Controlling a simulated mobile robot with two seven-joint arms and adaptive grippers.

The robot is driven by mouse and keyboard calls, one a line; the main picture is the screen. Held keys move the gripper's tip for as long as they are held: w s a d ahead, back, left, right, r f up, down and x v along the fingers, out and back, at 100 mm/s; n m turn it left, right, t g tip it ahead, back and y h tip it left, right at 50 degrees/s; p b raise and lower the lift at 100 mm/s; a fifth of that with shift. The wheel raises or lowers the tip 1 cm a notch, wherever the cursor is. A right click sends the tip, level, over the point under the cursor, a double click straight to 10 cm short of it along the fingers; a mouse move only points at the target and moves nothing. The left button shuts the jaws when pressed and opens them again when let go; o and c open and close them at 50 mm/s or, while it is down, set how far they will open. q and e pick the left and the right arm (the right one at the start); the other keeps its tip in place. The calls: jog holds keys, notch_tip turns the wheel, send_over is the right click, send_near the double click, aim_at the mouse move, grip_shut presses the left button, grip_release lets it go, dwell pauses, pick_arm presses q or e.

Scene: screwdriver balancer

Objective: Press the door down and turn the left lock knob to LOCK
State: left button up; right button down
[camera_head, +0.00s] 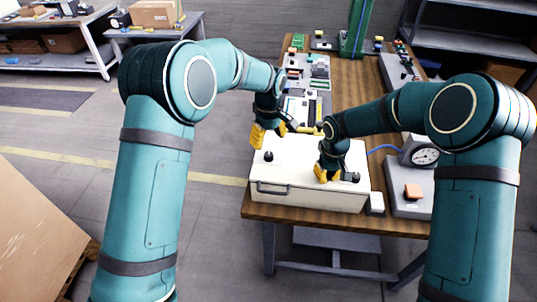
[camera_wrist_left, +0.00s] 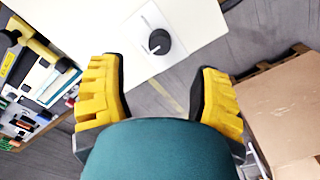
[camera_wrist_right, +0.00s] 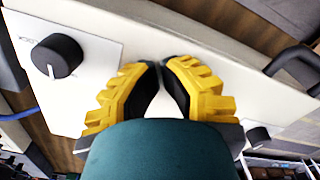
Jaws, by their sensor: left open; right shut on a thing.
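The door is the white top of a box (camera_head: 300,152). The left lock knob (camera_head: 268,156), black and round, sits near its left end. In the left wrist view this knob (camera_wrist_left: 160,41) is on a pale plate, its white mark toward the lower left. Lettering is not readable. My left gripper (camera_head: 268,134) is open and empty, above and apart from the knob. My right gripper (camera_head: 327,172) is shut, its fingertips nearly meeting at the door's surface beside the right knob (camera_wrist_right: 57,56); what is between them I cannot make out.
A black handle (camera_head: 272,188) is on the box's front. A gauge (camera_head: 424,156) and a grey board with an orange block (camera_head: 413,191) stand on the right. Circuit boards and tools (camera_head: 305,85) fill the bench behind.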

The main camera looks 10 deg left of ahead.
aim_at(268, 154)
pick_arm(q)
notch_tip(268, 154, down, 8)
jog(key=shift+r, duration=0.25)
grip_shut()
